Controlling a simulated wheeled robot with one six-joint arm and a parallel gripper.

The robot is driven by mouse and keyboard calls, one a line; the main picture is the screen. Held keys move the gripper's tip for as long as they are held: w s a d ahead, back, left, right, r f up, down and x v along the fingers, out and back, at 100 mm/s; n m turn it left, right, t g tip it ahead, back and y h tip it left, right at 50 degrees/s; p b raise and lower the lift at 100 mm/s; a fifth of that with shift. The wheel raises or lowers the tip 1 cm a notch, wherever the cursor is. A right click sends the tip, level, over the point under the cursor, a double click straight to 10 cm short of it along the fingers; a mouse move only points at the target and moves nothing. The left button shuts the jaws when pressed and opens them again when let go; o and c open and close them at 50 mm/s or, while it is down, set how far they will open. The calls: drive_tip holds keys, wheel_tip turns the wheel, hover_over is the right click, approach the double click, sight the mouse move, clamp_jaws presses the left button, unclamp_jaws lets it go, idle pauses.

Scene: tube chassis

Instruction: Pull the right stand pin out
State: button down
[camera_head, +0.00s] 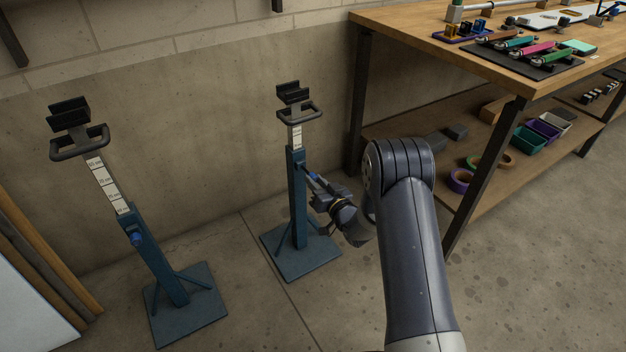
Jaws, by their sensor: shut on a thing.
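The right stand (298,205) is a blue post on a square base plate, with a white scale strip, a grey handle bar and a black cradle at its top. My gripper (312,178) is at the upper right side of this post, just below the scale strip, and is shut on the right stand pin (303,168). Most of the pin is hidden by the fingers, and how deep it sits in the post cannot be told. The left stand (160,260) is similar, its scale strip showing longer, with a blue pin knob (136,238) on its post.
A wooden workbench (400,22) with tools stands at the right, its lower shelf (405,150) holding bins and tape rolls. A concrete wall is behind the stands. Boards (45,262) lean at the left. Floor between the stands is clear.

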drive_tip(key=shift+s+d+f, duration=0.1)
drive_tip(key=c, duration=1.2)
unclamp_jaws()
drive_tip(key=shift+s+d, duration=0.1)
drive_tip(key=p, duration=0.3)
approach(311, 175)
drive_tip(key=s+d, duration=0.1)
drive_tip(key=s+d+f, duration=0.1)
drive_tip(key=shift+s+d+f, duration=0.2)
drive_tip(key=shift+s, duration=0.1)
drive_tip(key=shift+w+a, duration=0.1)
drive_tip(key=b+x, duration=0.3)
drive_tip(key=x, duration=1.1)
drive_tip(key=shift+a, duration=0.1)
